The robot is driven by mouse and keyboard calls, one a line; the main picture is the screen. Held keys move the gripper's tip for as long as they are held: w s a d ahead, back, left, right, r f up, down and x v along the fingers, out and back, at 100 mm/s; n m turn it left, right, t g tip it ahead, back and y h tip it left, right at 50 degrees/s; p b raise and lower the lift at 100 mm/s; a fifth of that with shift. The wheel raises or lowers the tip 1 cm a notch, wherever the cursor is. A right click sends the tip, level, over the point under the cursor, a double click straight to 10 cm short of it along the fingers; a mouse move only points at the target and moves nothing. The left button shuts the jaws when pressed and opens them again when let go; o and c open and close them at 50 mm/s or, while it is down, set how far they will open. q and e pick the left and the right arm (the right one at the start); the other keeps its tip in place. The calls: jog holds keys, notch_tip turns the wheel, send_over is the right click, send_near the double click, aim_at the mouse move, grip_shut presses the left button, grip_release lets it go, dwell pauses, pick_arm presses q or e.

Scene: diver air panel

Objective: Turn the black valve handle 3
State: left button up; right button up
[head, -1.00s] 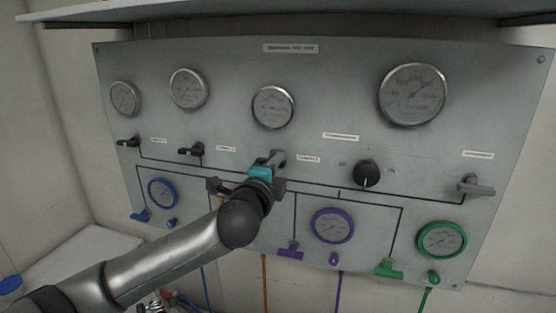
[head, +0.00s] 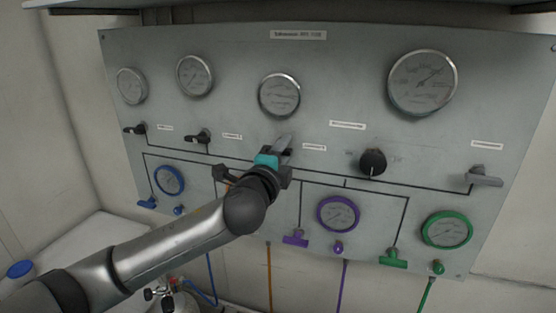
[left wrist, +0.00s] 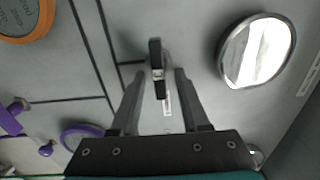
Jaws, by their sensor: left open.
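The black valve handle 3 (left wrist: 155,52) shows in the left wrist view as a narrow bar on the grey panel. My left gripper (left wrist: 159,78) is open, with one finger on each side of the handle. The handle's lower part lies between the fingers, and I see no clear contact. In the head view my left gripper (head: 284,145) is at the middle of the panel, just below the centre gauge, and it hides handle 3. My right gripper does not show.
Two similar black handles sit to the left, the far-left one (head: 134,129) and its neighbour (head: 197,136). A black knob (head: 373,162) and a grey lever (head: 484,177) are to the right. Gauges (head: 279,95) stand above, with coloured gauges and valves below.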

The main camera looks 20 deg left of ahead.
pick_arm(q)
jog(key=s+b, duration=0.1)
jog(key=s, duration=1.4)
jog(key=shift+a, duration=0.25)
jog(key=shift+f+b, duration=0.15)
jog(key=shift+b, duration=0.15)
